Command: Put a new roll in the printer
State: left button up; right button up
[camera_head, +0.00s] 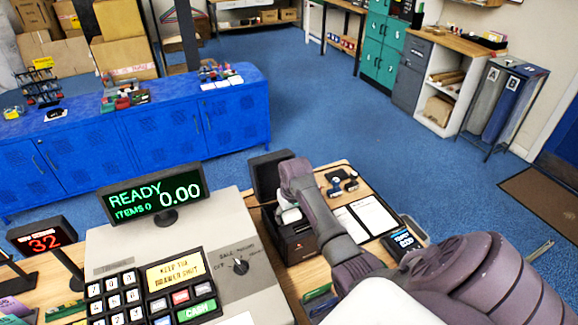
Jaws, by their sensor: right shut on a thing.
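The printer (297,246) is a dark box on the wooden counter, right of the grey cash register. My right arm reaches in from the lower right, and my right gripper (289,212) is over the printer's top. My own wrist hides most of its fingers. A small white rounded thing (285,215) shows at the gripper, just above the printer; it looks like the paper roll, partly hidden. The gripper is shut on it. The inside of the printer is hidden. My left gripper is out of view.
The cash register (240,264) with its "READY 0.00" display (154,196) stands left of the printer. A dark upright panel (268,172) stands behind the printer. White pads (373,216) and a card terminal (401,242) lie to the right. Blue cabinets (160,128) stand beyond.

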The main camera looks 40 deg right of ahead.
jog(key=o, duration=1.2)
jog(key=shift+o, duration=0.2)
notch_tip(320, 180, up, 12)
jog(key=s, duration=0.2)
jog(key=shift+a, duration=0.3)
jog(key=shift+f, duration=0.15)
